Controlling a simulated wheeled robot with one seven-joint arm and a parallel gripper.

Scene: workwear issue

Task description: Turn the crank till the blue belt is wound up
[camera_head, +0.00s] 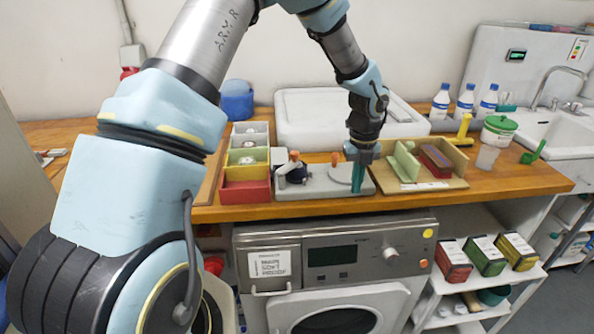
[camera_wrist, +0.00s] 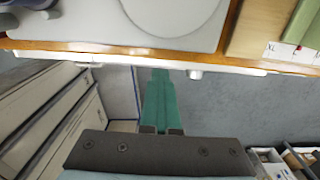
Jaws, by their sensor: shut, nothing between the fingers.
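The winder is a grey base plate (camera_head: 320,186) on the wooden counter, and its front part also shows at the top of the wrist view (camera_wrist: 110,28). At its left end is a dark blue-black coil (camera_head: 292,173), perhaps the belt, with an orange knob above it. A second orange knob (camera_head: 335,158) stands near the middle, by a pale round disc (camera_head: 345,173). The disc also shows in the wrist view (camera_wrist: 170,12). My gripper (camera_head: 356,188) points down at the plate's right end, its teal fingers shut and empty. It also shows in the wrist view (camera_wrist: 160,75). The crank arm cannot be made out.
A wooden tray (camera_head: 440,184) with green and dark red items is close on the right. A white lidded box (camera_head: 300,120) is behind. The counter's front edge (camera_head: 420,200) runs above a washing machine (camera_head: 335,260).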

